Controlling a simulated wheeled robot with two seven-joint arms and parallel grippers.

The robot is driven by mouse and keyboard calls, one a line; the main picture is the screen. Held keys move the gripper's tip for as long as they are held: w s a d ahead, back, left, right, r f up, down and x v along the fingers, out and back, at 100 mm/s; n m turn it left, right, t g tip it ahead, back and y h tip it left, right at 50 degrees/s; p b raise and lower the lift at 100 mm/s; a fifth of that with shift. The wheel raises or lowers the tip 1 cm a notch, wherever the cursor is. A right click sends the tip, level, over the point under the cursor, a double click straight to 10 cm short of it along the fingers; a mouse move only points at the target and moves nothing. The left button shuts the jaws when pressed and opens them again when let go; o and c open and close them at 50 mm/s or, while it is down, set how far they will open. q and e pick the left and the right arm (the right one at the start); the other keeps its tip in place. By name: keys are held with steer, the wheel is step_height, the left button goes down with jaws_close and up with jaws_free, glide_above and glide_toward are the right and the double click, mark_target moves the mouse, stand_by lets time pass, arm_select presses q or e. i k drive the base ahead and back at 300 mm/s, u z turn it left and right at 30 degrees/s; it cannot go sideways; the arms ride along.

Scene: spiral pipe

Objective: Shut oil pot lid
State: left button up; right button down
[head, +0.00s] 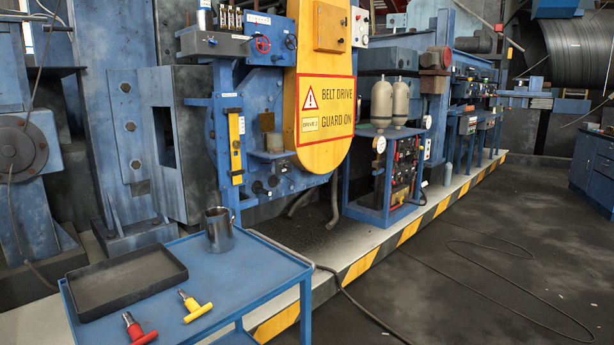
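A small tan and grey pot-like cylinder (275,143) sits on a ledge of the blue machine, left of the yellow belt guard; it may be the oil pot. A small brownish flat piece (267,121) stands upright just above and behind it, like a raised lid. It is too small to tell whether the two are joined. Neither of my grippers is in view.
A blue cart (255,272) in front holds a black tray (125,281), a dark metal mug (219,230), a red-handled tool (138,330) and a yellow-handled tool (195,307). A striped platform edge (410,230) runs along the machine. The floor at right is mostly clear, with a cable.

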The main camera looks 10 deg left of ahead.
mark_target(267, 120)
steer(key=z, duration=0.6)
steer(key=i, duration=3.75)
steer(key=u, duration=2.55)
steer(key=i, duration=1.4)
steer(key=z, duration=1.9)
